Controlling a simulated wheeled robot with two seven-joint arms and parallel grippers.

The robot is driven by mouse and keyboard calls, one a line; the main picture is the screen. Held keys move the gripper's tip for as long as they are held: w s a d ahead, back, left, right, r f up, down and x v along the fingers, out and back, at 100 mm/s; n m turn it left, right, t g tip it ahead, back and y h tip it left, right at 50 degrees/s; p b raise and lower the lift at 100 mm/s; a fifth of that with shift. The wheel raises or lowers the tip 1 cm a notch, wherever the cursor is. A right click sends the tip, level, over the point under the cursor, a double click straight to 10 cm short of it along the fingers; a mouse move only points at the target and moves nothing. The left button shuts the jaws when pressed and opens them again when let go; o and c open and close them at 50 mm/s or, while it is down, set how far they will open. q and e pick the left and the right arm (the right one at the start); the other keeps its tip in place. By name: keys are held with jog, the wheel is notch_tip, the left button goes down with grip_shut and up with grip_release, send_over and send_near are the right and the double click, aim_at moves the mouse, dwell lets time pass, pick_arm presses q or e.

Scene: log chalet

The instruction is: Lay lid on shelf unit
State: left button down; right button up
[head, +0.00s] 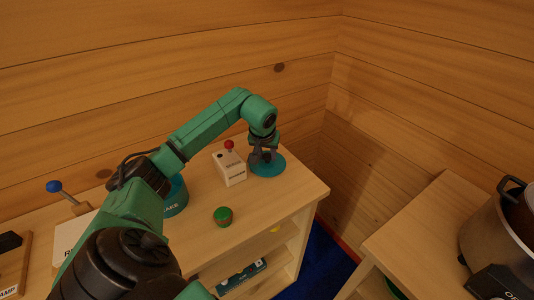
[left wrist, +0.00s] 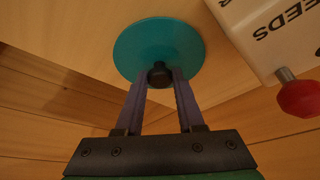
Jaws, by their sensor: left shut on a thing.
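The lid is a round teal disc (head: 268,168) with a dark knob, near the right end of the wooden shelf unit's top (head: 285,195). In the left wrist view the lid (left wrist: 135,48) lies flat, on or just above the wood; I cannot tell if it touches. My left gripper (head: 263,157) points down over the lid. In the left wrist view its fingers (left wrist: 160,80) are shut on the dark knob. My right gripper is not in view.
A white box with a red-knobbed lever (head: 231,168) stands just left of the lid. A small green-topped pot (head: 223,216) and a teal container (head: 176,197) are on the same top. A second wooden unit (head: 420,240) with a large pot (head: 492,240) stands right, across a gap.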

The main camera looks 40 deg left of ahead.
pick_arm(q)
jog(key=shift+w, duration=0.1)
jog(key=c, duration=0.5)
grip_release()
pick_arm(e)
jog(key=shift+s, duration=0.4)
pick_arm(q)
jog(key=shift+r, duration=0.15)
jog(key=b+v, duration=0.1)
jog(key=v, duration=1.1)
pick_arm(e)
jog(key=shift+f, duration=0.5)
